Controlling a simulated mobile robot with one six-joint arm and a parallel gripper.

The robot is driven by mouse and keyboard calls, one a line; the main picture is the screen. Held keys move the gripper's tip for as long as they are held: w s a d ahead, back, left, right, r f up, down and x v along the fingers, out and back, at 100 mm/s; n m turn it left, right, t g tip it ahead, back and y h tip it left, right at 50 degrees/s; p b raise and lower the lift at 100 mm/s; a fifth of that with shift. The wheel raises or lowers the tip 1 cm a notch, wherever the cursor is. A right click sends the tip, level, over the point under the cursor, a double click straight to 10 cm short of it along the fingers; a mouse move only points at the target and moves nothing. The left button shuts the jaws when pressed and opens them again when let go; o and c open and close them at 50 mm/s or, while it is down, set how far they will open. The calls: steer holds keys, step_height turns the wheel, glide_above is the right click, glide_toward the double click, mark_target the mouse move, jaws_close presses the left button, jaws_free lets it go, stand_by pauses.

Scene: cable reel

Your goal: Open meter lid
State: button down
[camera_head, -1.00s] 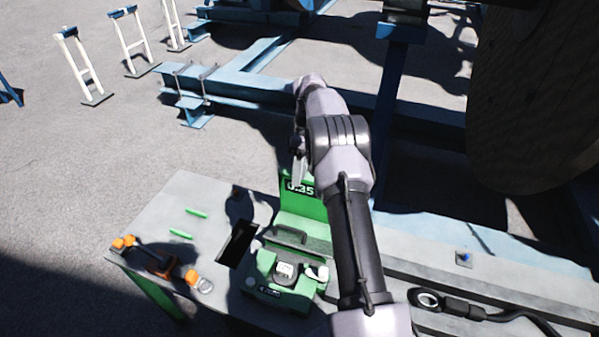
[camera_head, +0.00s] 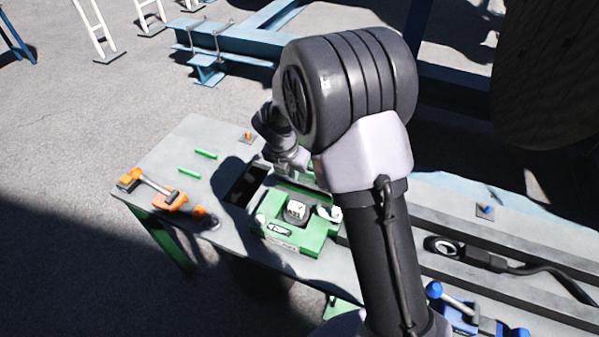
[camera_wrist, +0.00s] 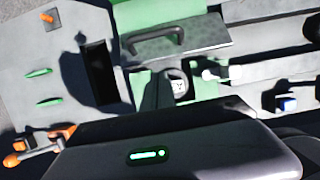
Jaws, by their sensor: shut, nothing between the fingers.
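The green meter (camera_head: 295,236) sits on the workbench, with a dial at its front, and shows again in the wrist view (camera_wrist: 208,83). Its grey lid (camera_wrist: 200,37) carries a dark bar handle (camera_wrist: 152,40). In the head view the lid is partly hidden by my arm, and its exact tilt cannot be told. My gripper (camera_head: 291,161) is just above the back of the meter, partly behind my arm link. It is shut and empty. Its fingertips cannot be made out in the wrist view, and contact with the lid cannot be told.
A dark rectangular recess or panel (camera_head: 246,186) lies left of the meter on the bench (camera_head: 190,140). Green sticks (camera_head: 206,154) and an orange-handled tool (camera_head: 155,188) lie further left. A cable with a ring end (camera_head: 449,247) and a blue tool (camera_head: 455,305) lie to the right.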

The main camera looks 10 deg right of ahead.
mark_target(301, 180)
steer(key=w+d+f, duration=0.1)
steer(key=w+f+b, duration=0.1)
steer(key=f, duration=0.1)
steer(key=w+d+f+b, duration=0.1)
steer(key=shift+w+d+f, duration=0.35)
steer(key=shift+w+f, duration=0.05)
steer(key=shift+w+d+r, duration=0.1)
steer(key=shift+w+d, duration=0.2)
steer(key=shift+w, duration=0.05)
